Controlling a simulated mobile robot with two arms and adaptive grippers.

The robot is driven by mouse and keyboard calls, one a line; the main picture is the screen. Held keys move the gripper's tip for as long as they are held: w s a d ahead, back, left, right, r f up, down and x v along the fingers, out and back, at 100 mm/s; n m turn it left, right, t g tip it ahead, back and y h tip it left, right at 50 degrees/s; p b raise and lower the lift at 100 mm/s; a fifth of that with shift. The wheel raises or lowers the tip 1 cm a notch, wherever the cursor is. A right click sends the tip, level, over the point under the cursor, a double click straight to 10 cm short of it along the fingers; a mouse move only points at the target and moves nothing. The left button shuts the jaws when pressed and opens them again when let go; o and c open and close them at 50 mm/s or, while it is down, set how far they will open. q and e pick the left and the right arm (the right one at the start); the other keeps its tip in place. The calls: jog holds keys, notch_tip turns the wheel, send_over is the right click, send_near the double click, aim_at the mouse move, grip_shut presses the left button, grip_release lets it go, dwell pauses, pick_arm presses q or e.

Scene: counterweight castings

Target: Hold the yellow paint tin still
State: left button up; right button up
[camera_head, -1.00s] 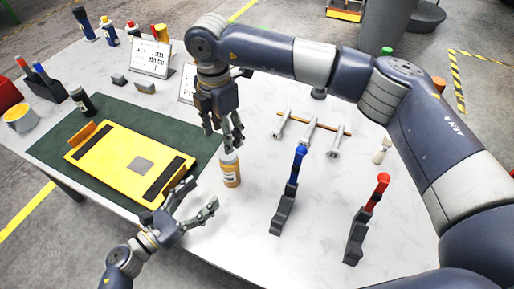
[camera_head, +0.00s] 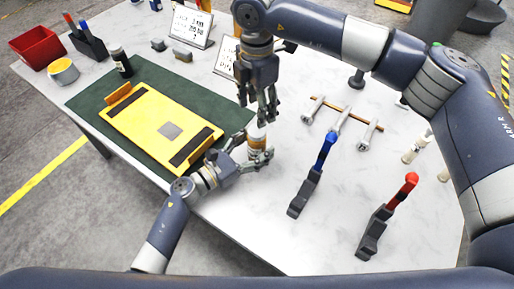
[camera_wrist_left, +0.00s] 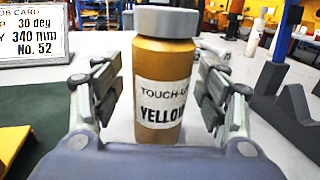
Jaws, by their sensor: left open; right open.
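The yellow paint tin (camera_wrist_left: 162,85) stands upright with a grey cap and a white label reading "TOUCH-UP YELLOW". My left gripper (camera_head: 258,149) is open, low around the tin. My right gripper (camera_head: 262,116) is open, fingers pointing down just above the tin's top. The fingers hide part of the tin.
A yellow plate casting (camera_head: 150,112) lies on a green mat (camera_head: 214,108) to the left. A dark bottle (camera_head: 121,62) stands beyond the mat.

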aim_at(257, 130)
pick_arm(q)
grip_shut()
dwell(0.3)
pick_arm(e)
jog(key=shift+w, duration=0.1)
jog(key=shift+f, duration=4)
